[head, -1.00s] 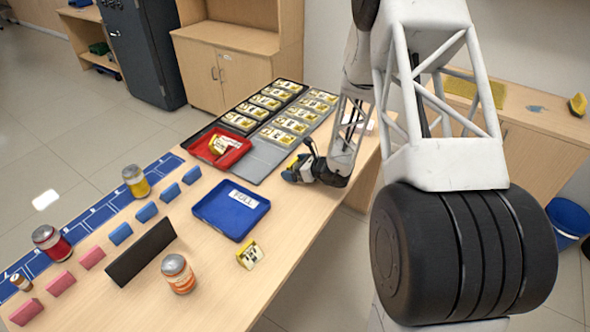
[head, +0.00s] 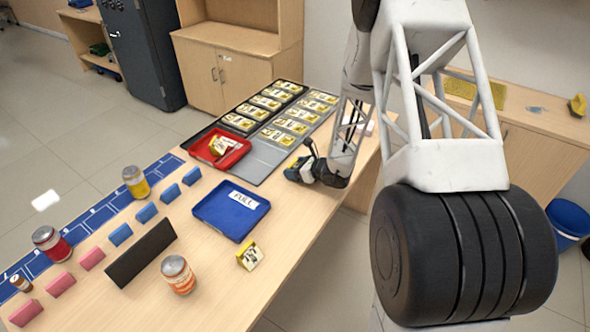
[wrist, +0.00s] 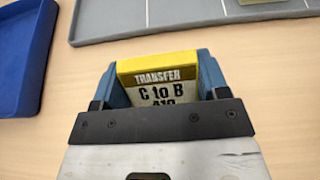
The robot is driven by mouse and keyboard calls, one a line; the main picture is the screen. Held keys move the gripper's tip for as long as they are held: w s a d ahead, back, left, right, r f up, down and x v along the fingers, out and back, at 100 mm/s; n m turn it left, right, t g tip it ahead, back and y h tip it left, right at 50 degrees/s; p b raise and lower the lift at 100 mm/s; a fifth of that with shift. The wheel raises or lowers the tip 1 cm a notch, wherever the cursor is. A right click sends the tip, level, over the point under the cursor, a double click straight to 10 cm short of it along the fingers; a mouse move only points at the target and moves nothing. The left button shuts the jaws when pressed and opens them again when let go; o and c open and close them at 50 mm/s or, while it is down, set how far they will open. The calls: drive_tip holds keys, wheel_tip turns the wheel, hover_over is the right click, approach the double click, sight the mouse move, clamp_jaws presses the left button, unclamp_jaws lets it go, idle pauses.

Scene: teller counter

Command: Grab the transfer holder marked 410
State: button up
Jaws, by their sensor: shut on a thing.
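The transfer holder marked 410 (wrist: 160,80) shows in the wrist view as a yellow-topped white piece reading "TRANSFER C to B 410". The lower edge of its label is hidden by the dark bar of my gripper. My gripper (wrist: 160,68) is shut on it, with a blue finger at each side. In the head view my gripper (head: 297,170) is low over the table, right of the blue tray and in front of the grey rack. I cannot tell whether the holder touches the table.
A blue tray (head: 207,212) labelled FULL is left of my gripper. A red tray (head: 240,142) with holders and grey racks (head: 262,160) with several cards lie behind. Bare table lies between.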

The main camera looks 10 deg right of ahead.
sight(295, 161)
drive_tip(key=shift+r, duration=0.1)
drive_tip(key=shift+r, duration=0.7)
drive_tip(key=shift+s+r, duration=0.2)
drive_tip(key=shift+r, duration=0.35)
drive_tip(key=shift+s+r, duration=0.15)
drive_tip(key=shift+r, duration=0.35)
drive_tip(key=s, duration=0.5)
drive_tip(key=s+r, duration=0.1)
drive_tip(key=s, duration=0.9)
drive_tip(key=shift+s+r, duration=0.15)
